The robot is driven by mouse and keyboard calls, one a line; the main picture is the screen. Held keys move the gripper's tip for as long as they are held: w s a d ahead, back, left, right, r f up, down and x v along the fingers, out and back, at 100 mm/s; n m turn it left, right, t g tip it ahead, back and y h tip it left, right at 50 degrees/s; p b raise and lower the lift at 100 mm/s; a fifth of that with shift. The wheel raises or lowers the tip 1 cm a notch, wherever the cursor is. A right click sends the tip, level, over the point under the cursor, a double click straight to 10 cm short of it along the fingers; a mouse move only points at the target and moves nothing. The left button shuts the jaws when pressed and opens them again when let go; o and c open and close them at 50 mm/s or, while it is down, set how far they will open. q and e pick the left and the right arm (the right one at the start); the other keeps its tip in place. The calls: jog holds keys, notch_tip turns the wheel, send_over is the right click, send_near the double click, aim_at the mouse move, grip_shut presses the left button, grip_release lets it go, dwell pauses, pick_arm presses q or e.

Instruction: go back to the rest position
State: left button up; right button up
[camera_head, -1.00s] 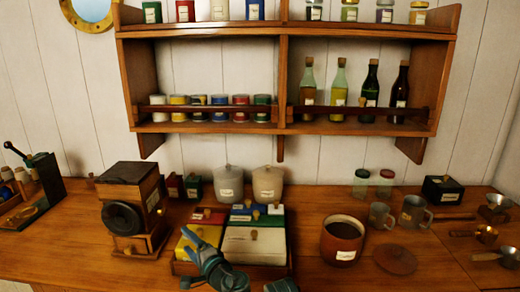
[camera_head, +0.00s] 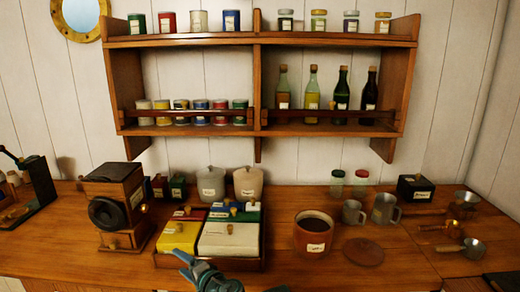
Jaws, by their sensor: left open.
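My left gripper (camera_head: 186,266) shows at the bottom edge, open, with nothing between its fingers. It is in front of the wooden tray (camera_head: 262,250) of lidded boxes, by the yellow box (camera_head: 179,237) and the white-lidded box (camera_head: 229,239). Only its fingers and wrist show. A small dark part at the bottom edge, right of the left gripper, is too cut off to tell. My right gripper is not clearly in view.
A wooden grinder (camera_head: 118,205) stands left of the tray. A brown pot (camera_head: 313,233), its round lid (camera_head: 363,251) and metal mugs (camera_head: 384,208) are to the right. Scoops (camera_head: 464,250) lie at far right. A shelf (camera_head: 262,88) with bottles and tins hangs above.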

pick_arm(q)
jog(key=s+d+f+n+g+h+p, duration=0.2)
jog(key=s+d+f+n+g+h, duration=0.35)
jog(key=f, duration=0.45)
jog(key=s+d+f+m+g+h, duration=0.1)
jog(key=s+d+f+g+h, duration=0.3)
jog(key=s+d, duration=0.6)
jog(key=shift+s+g+h+p, duration=0.35)
jog(key=shift+g+p, duration=0.1)
jog(key=shift+g, duration=0.2)
